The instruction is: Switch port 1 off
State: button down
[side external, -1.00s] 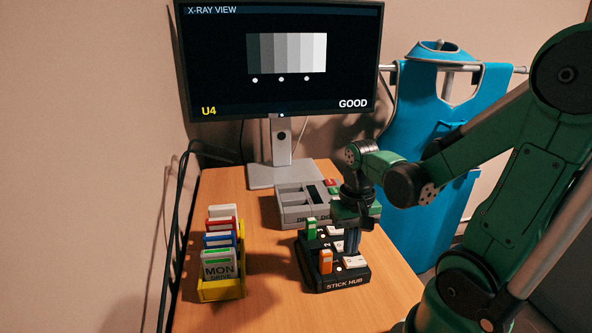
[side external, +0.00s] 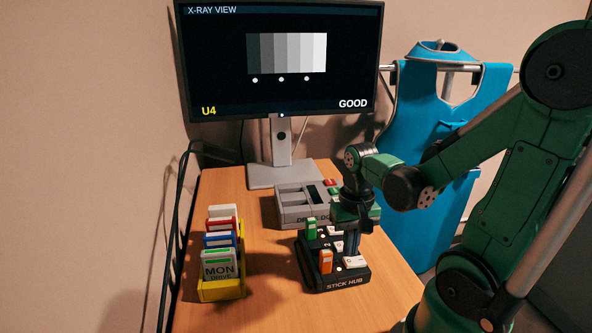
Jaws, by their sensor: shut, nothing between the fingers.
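The black stick hub (side external: 342,284), lettered STICK HUB, sits on the desk in the side external view. A green stick (side external: 311,228) stands upright at its back left, and an orange stick (side external: 326,261) stands upright near its front left. A white switch (side external: 355,262) shows at the front right, with more pale switches behind it. I cannot read which is port 1. My gripper (side external: 352,250) points down over the right side of the hub, shut and empty, its fingertips close to the switches. I cannot tell whether they touch one. The gripper hides part of the hub.
A grey drive dock (side external: 290,215) stands behind the hub. A yellow rack (side external: 222,291) of several drives stands at the left. The monitor (side external: 280,95) reads U4 and GOOD. A blue apron (side external: 440,150) hangs behind my arm. Bare desk lies between rack and hub.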

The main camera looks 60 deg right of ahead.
jog(key=shift+f, duration=0.9)
dwell(0.3)
jog(key=shift+r, duration=3.55)
jog(key=w+a+r+n+t, duration=0.3)
jog(key=w+a+n+t, duration=0.4)
jog(key=a+n, duration=0.2)
jog(key=shift+w+a, duration=0.35)
jog(key=shift+a, duration=0.6)
